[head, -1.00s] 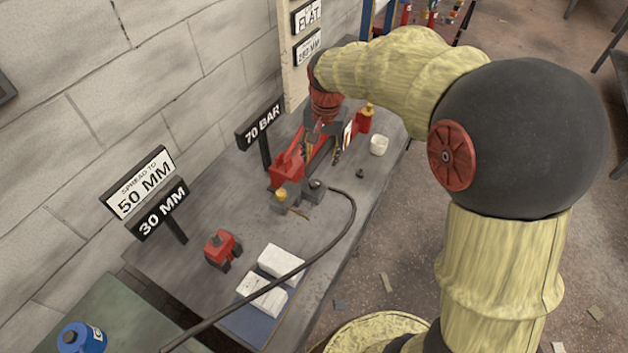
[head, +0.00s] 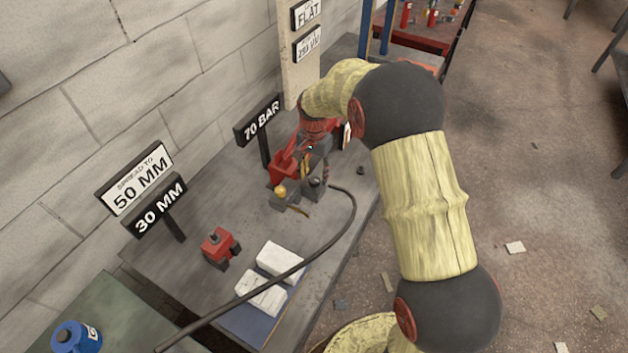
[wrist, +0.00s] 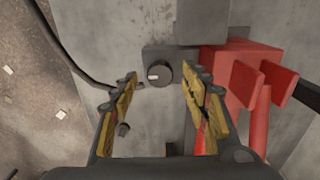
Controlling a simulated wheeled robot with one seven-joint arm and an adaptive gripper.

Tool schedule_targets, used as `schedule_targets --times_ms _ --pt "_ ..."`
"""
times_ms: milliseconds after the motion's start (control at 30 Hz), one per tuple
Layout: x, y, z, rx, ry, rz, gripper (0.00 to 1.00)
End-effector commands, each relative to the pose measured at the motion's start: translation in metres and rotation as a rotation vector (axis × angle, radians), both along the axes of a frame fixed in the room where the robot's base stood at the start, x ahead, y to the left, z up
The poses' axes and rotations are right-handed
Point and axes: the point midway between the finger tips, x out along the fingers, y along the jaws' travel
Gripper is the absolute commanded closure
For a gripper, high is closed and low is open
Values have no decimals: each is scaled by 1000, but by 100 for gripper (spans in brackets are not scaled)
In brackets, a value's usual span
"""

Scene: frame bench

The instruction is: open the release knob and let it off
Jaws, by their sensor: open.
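The release knob (wrist: 158,73) is a dark round knob with a pale mark, on a dark block in the wrist view. It also shows in the head view (head: 315,183) at the near end of the red pump (head: 284,163). My gripper (wrist: 160,75) is open, its yellow-padded fingers spread to the left and right of the knob in the picture. Nothing is between the pads except the view of the knob beyond. I cannot tell the remaining distance to it. In the head view my gripper (head: 319,150) is above the pump, partly hidden by my wrist.
A black hose (head: 350,215) runs from the block across the bench (head: 225,185). A yellow-topped block (head: 280,192) stands beside the knob. A red tool (head: 218,246) and white blocks (head: 281,261) lie nearer. Signs (head: 258,122) stand along the wall side.

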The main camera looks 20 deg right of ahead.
Motion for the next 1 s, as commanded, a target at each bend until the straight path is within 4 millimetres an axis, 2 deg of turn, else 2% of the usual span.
schedule_targets --times_ms 33,133,433,1000 --pt "0 0 -11 0 1 0 54" --pt "0 0 -21 1 1 0 54" --pt "0 0 -24 0 0 0 54" --pt "0 0 -24 0 0 1 86"
